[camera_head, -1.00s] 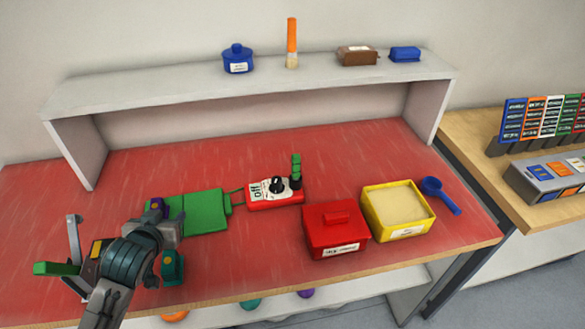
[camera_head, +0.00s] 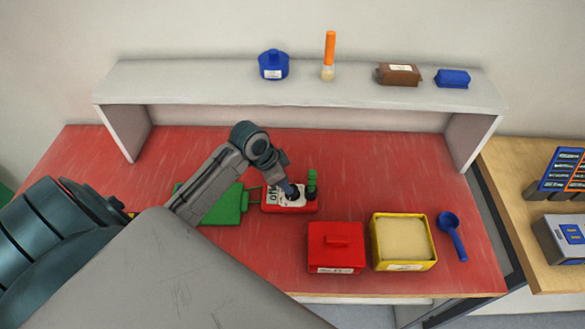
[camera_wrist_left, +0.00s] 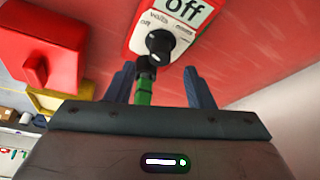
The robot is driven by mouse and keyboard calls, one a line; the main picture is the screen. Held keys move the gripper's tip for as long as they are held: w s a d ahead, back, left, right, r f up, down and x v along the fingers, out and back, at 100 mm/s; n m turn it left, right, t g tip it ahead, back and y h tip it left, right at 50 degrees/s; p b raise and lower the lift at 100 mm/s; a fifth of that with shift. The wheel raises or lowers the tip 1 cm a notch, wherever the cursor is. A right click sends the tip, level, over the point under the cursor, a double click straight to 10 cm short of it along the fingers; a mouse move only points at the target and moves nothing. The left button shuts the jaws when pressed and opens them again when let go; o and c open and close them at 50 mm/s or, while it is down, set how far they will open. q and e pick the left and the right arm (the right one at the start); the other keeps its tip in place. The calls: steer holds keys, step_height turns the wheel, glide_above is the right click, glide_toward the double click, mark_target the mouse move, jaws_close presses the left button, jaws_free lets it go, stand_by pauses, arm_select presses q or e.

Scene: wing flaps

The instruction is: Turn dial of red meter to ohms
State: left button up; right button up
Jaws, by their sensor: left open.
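The red meter (camera_head: 303,208) lies on the red table with its white face up. In the left wrist view its display (camera_wrist_left: 187,8) reads "off". Its black dial (camera_wrist_left: 160,44) sits beside small labels including "off" and "volts". A green-handled part (camera_wrist_left: 145,90) stands by the dial; its upright green top also shows in the head view (camera_head: 312,180). My left gripper (camera_head: 288,188) is above the meter's face, partly hiding the dial. In the wrist view its two fingers (camera_wrist_left: 160,82) are apart, with the dial just beyond them. My right gripper is out of view.
A green board (camera_head: 222,208) lies left of the meter, partly behind my arm. A red lidded box (camera_head: 336,255), a yellow box (camera_head: 404,265) and a blue scoop (camera_head: 452,236) are to the right. A grey shelf (camera_head: 200,85) spans the back.

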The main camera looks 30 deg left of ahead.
arm_select(q)
steer(key=p+x, duration=0.1)
steer(key=x, duration=0.3)
steer(key=shift+w+d, duration=0.1)
steer(key=shift+w, duration=0.05)
steer(key=shift+w+f, duration=0.15)
steer(key=shift+f, duration=0.55)
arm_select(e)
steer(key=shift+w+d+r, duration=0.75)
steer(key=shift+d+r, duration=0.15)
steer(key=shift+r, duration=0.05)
arm_select(q)
steer(key=shift+d, duration=0.1)
steer(key=c, duration=0.9)
steer(key=shift+c, duration=0.5)
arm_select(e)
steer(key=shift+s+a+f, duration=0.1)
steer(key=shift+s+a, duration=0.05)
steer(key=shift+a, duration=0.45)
